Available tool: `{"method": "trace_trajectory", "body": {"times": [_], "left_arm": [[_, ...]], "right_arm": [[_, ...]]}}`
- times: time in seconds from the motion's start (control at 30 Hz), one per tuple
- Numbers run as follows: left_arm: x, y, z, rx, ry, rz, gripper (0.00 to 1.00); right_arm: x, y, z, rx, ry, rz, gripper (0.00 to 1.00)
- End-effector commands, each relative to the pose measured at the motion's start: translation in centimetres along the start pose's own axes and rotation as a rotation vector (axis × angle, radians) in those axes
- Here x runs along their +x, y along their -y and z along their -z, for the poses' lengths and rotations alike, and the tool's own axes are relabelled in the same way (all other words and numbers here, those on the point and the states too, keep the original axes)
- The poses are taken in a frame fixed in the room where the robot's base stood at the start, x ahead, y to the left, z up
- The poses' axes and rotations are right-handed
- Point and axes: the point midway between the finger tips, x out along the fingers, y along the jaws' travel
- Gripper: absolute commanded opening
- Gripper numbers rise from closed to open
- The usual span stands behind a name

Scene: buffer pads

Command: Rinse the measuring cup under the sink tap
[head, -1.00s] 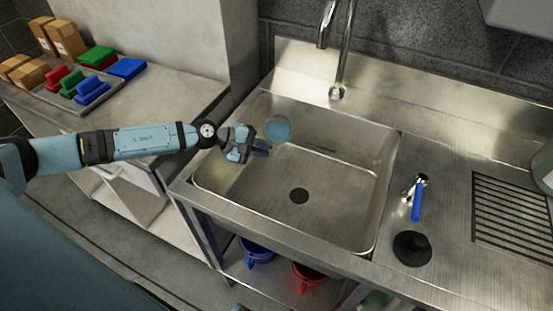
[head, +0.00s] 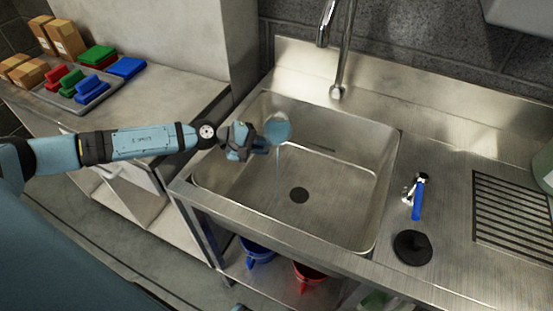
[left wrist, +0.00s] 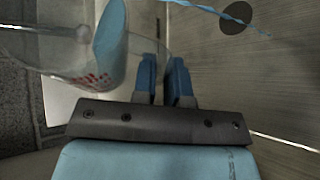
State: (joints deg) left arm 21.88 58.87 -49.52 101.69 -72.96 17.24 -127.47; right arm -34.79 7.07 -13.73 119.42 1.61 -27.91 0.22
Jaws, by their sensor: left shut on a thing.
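The measuring cup (head: 278,128) is clear with blue liquid in it, and is held over the left side of the sink basin (head: 345,215). My left gripper (head: 260,146) is shut on it. The cup is tilted, and a thin blue stream (head: 278,163) falls from it into the basin. In the left wrist view, the cup (left wrist: 85,45) shows red markings beside the blue fingers of my left gripper (left wrist: 166,75); the exact grip is partly hidden. The tap (head: 334,45) stands at the back, to the right of the cup. My right gripper is out of view.
The basin has a dark drain (head: 299,195). A blue-handled lever (head: 418,200), a black round piece (head: 412,248) and a drain grille (head: 512,215) are on the right counter. Colored pads and boxes lie on the left counter. Blue and red containers sit below.

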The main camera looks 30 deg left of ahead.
Motion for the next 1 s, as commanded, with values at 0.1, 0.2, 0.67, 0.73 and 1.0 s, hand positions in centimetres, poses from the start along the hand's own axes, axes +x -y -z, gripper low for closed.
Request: {"method": "trace_trajectory", "body": {"times": [0.1,0.2,0.67,0.73,1.0], "left_arm": [[0.01,-0.04,0.04,0.012,-0.004,-0.006,0.00],[0.00,-0.10,0.06,0.022,-0.008,-0.011,0.00],[-0.03,-0.29,0.19,0.065,-0.023,-0.029,0.00],[-0.03,-0.32,0.20,0.071,-0.025,-0.033,0.00],[-0.04,-0.45,0.24,0.098,-0.035,-0.045,0.00]], "right_arm": [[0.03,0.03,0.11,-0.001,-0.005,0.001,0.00],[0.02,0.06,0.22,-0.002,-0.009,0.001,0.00],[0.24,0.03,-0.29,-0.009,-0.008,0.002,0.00],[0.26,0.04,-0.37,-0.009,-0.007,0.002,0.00],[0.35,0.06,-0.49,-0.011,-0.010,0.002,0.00]]}}
